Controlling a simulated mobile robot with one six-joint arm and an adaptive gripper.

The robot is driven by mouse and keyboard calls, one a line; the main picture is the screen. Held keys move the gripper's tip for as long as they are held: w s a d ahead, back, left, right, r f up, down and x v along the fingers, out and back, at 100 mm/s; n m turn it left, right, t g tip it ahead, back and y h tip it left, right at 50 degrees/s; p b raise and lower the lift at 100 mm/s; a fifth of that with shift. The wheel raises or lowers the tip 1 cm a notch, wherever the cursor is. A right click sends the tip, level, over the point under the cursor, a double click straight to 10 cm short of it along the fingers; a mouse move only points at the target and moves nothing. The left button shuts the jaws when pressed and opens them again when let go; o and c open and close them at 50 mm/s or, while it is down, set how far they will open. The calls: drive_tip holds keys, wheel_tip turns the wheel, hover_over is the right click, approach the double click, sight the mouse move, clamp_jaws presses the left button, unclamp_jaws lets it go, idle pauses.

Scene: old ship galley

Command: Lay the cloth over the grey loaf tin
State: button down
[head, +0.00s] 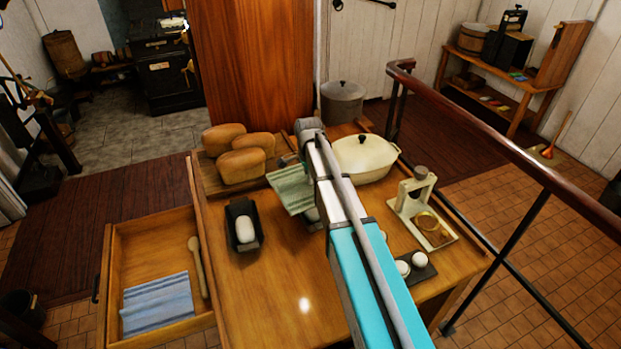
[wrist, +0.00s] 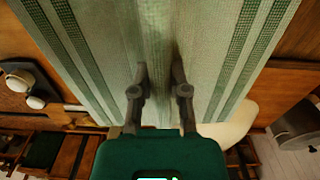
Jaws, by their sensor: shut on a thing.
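A pale green striped cloth (head: 290,190) hangs above the table and also fills the upper middle of the wrist view (wrist: 110,50). My gripper (wrist: 160,72) is shut on the cloth, pinching a fold near its middle. In the head view my arm hides most of the gripper. A dark loaf tin (head: 243,238) with white dough in it stands left of the cloth, uncovered. A second dark tin (head: 314,226) with pale dough shows partly below and right of the cloth, mostly hidden by cloth and arm. I cannot tell by colour which tin is the grey one.
Several things stand on the table (head: 262,285): loaves (head: 240,165) on a board, a cream lidded dish (head: 365,158), a grey pot (head: 342,103) and a cream stand (head: 422,188) on a tray. An open drawer (head: 150,250) holds a blue striped cloth (head: 158,303) and wooden spoon (head: 198,268).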

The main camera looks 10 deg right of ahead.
drive_tip(key=shift+f, duration=0.15)
drive_tip(key=shift+f+b, duration=3.6)
drive_tip(key=shift+b, duration=0.15)
drive_tip(key=shift+s, duration=0.1)
drive_tip(key=shift+f+b, duration=0.55)
drive_tip(key=shift+b, duration=0.05)
drive_tip(key=c, duration=0.5)
unclamp_jaws()
drive_tip(key=shift+c, duration=0.2)
drive_tip(key=shift+r, duration=0.15)
